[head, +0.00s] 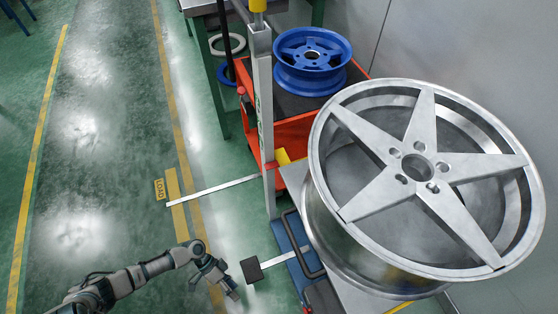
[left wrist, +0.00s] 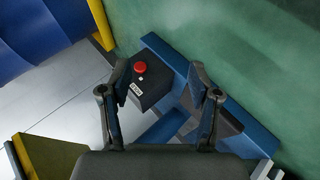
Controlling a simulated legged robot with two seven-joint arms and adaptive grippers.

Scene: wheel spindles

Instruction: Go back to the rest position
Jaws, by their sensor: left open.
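My left gripper (head: 228,284) is at the end of my left arm, low in the head view, above the green floor. In the left wrist view its two fingers (left wrist: 160,78) stand apart with nothing between them. A dark box with a red button (left wrist: 140,69) shows beyond the fingers there. In the head view a dark block (head: 251,270) is just right of the gripper, with a small gap in the picture. My right gripper is in neither view.
A large silver wheel (head: 420,165) rests on a stand at the right. A blue wheel (head: 312,57) sits on a red-orange cart (head: 291,137) behind it. An upright post (head: 264,120) stands between cart and aisle. The green floor (head: 95,170) at left is clear.

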